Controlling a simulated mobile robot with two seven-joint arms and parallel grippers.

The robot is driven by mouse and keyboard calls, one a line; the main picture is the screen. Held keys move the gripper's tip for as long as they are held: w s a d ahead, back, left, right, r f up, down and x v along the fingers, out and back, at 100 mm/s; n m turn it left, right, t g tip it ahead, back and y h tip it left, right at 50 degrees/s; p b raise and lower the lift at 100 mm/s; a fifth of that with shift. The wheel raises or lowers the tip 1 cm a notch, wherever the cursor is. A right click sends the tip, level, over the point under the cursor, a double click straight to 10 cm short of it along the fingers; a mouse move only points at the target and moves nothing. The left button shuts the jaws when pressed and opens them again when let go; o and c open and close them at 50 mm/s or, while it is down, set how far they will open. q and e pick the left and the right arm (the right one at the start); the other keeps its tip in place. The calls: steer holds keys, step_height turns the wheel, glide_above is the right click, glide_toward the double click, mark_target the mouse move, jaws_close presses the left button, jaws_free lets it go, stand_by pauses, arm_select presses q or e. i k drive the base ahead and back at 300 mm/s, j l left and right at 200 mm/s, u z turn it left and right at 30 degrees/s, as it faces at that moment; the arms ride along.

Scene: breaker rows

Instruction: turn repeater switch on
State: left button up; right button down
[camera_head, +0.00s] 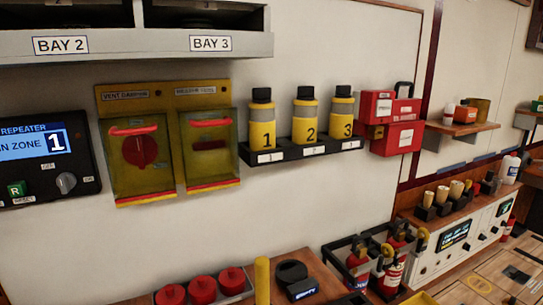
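The dark repeater panel (88,150) is on the wall at the left edge of the head view, partly cut off. Its blue screen (30,143) reads "REPEATER", part of a zone line and a large 1. Below the screen are a grey rotary switch (65,183) with small labels around it and a green button (17,188) marked R above a reset label. The switch labels and pointer are too small for me to tell its setting. Neither of my grippers is in view, and nothing touches the panel.
Two yellow-framed clear covers (140,158) are just right of the panel. A shelf marked BAY 2 and BAY 3 (150,45) overhangs it. Numbered yellow canisters (305,122) stand in a wall rack. Red domes (203,290) and small extinguishers (392,275) are below. Space before the panel looks clear.

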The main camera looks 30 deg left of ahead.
mark_target(66, 182)
steer(key=u, duration=2.35)
